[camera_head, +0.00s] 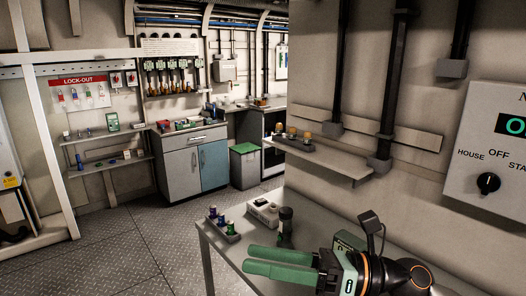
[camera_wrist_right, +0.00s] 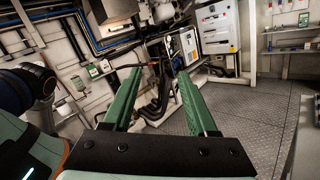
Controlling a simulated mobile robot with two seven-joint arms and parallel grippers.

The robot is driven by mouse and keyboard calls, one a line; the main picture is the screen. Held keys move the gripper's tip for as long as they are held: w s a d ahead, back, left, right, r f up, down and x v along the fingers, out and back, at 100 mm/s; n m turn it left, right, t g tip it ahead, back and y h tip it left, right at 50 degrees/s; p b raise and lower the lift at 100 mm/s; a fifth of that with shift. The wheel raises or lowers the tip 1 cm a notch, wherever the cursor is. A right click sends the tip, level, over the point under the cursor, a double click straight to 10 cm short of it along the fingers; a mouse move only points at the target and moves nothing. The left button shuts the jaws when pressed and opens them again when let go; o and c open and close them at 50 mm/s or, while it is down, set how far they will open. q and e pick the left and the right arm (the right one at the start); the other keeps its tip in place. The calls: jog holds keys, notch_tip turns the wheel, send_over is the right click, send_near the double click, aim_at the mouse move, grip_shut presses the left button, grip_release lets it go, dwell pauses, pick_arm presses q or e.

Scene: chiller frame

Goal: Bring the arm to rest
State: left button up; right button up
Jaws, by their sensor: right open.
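My right gripper (camera_head: 262,261) shows in the head view at the lower middle, its green fingers pointing left above the grey table. The two fingers are apart with nothing between them. In the right wrist view the open fingers (camera_wrist_right: 160,98) frame bare floor and pipework farther off. The black and orange wrist of my right arm lies at the lower right of the head view. My left gripper is in neither view.
The grey table (camera_head: 216,246) holds a rack of small bottles (camera_head: 222,228), a white box (camera_head: 264,212) and a dark upright item (camera_head: 286,224). A wall shelf (camera_head: 318,156) is behind. A control panel (camera_head: 495,160) is at right. Floor (camera_head: 130,240) at left is clear.

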jog(key=w+d+m+t+h, duration=0.35)
jog(key=m+t, duration=0.45)
jog(key=m, duration=0.4)
jog(key=w+d+m+t+h, duration=0.35)
jog(key=m+t, duration=0.55)
jog(key=m, duration=0.3)
jog(key=s+d+f+m+g+h, duration=0.1)
jog(key=d+f+m+h, duration=0.4)
jog(key=f+m, duration=0.2)
jog(key=d+f+m+g+h, duration=0.2)
jog(key=d+f+m+h, duration=0.25)
jog(key=f+m, duration=0.2)
jog(key=s+d+f+m+g+h, duration=0.35)
jog(key=s+f+m+g, duration=0.75)
jog(key=s+f, duration=1.1)
jog(key=w+a+f+n+t+y+b, duration=0.1)
jog(key=a+f+t, duration=0.1)
jog(key=f, duration=0.4)
jog(key=w+a+f+n+t+y+b, duration=0.1)
jog(key=f+y+b, duration=0.1)
jog(key=f, duration=0.5)
jog(key=shift+w+a+t, duration=0.3)
jog(key=shift+a+t, duration=0.1)
